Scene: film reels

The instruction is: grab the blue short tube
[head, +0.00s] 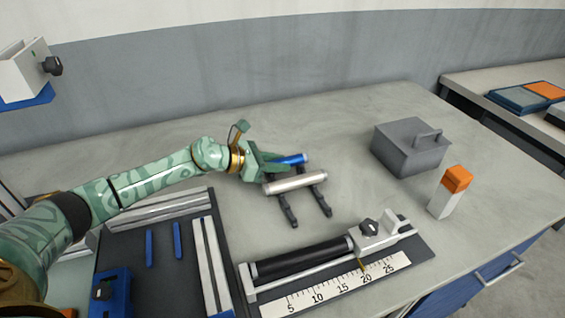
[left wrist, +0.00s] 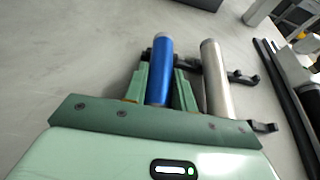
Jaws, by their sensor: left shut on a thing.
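The blue short tube (head: 292,159) is in the middle of the table, beside a silver tube (head: 296,182). My left gripper (head: 272,163) reaches it from the left and is shut on it. In the left wrist view the blue tube (left wrist: 161,70) stands out between the two green fingers (left wrist: 160,88), one on each side. The silver tube (left wrist: 215,80) lies just to its right in that view, across dark rack arms. Whether the blue tube touches the rack is hard to tell. My right gripper is not in view.
The black rack (head: 326,205) holds the silver tube. A scale fixture (head: 335,290) with a black roller is in front. A grey box (head: 408,150) with a handle and an orange-topped white block (head: 449,195) stand at the right. The table behind the tubes is clear.

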